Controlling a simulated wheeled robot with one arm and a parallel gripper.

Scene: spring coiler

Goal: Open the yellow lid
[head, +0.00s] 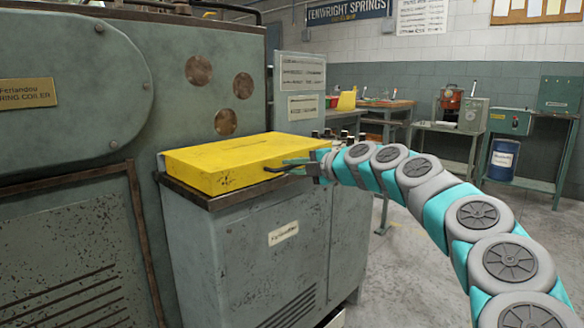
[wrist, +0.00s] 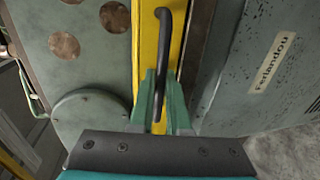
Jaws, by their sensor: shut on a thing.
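The yellow lid (head: 225,163) is a flat box-shaped cover on the ledge of the grey-green coiler machine. It looks closed, lying level. A dark bar handle (wrist: 162,45) is on its front face, and the yellow front face (wrist: 146,50) shows as an upright strip in the wrist view. My gripper (head: 290,165) is at the lid's front right in the head view. In the wrist view my gripper (wrist: 159,100) has its green fingers on both sides of the handle's near end, shut on it. The far end of the handle is free of the fingers.
The machine body (head: 250,235) stands under the lid, with a dark ledge (head: 217,200) along the lid's front edge. A round-ended housing (head: 75,75) rises at the left. Open floor (head: 400,270) lies to the right, with workbenches (head: 375,107) farther back.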

